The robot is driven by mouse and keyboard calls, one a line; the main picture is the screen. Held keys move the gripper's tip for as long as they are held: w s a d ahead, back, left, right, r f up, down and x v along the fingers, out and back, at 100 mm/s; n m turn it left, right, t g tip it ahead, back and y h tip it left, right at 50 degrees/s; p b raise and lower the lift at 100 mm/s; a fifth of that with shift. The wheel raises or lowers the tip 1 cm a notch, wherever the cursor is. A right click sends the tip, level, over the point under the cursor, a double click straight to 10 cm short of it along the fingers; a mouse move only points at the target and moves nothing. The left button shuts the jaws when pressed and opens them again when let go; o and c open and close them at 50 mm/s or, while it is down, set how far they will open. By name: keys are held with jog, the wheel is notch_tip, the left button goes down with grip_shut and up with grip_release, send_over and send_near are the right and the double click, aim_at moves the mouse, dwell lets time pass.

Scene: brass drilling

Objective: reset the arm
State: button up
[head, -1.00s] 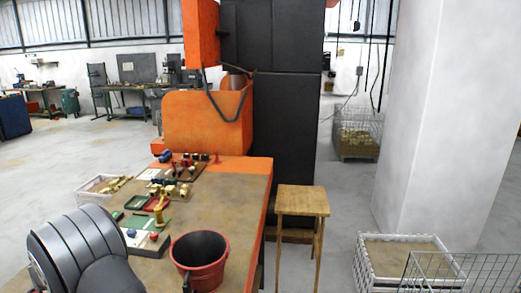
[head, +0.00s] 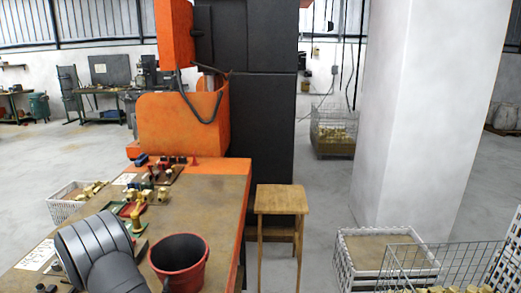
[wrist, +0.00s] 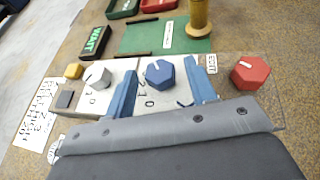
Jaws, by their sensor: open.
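My gripper (wrist: 162,78) shows in the wrist view with two blue fingers spread apart and nothing held between them. A blue hexagonal knob (wrist: 160,74) on a pale panel (wrist: 150,100) appears between the fingers; I cannot tell the height of the fingertips above it. A white knob (wrist: 97,76) is to the left of the fingers and a red knob (wrist: 250,72) to the right. In the head view my dark arm covers the lower left of the table, and the gripper itself is hidden there.
A brass spool (wrist: 199,16) stands on a green plate (wrist: 170,38) beyond the panel. On the table (head: 205,205), a red bucket (head: 180,262) stands close right of my arm. A wooden stool (head: 281,200) is right of the table.

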jog(key=shift+d+n+g+y, duration=0.2)
jog(key=shift+n+g+y, duration=0.3)
jog(key=shift+n+y, duration=0.9)
jog(key=shift+y, duration=0.4)
jog(key=shift+s+d+r+n+g, duration=0.1)
jog(key=shift+d+n+g, duration=0.05)
jog(key=shift+n+g, duration=0.15)
jog(key=v, duration=1.6)
jog(key=shift+s+d, duration=0.2)
jog(key=shift+s, duration=0.05)
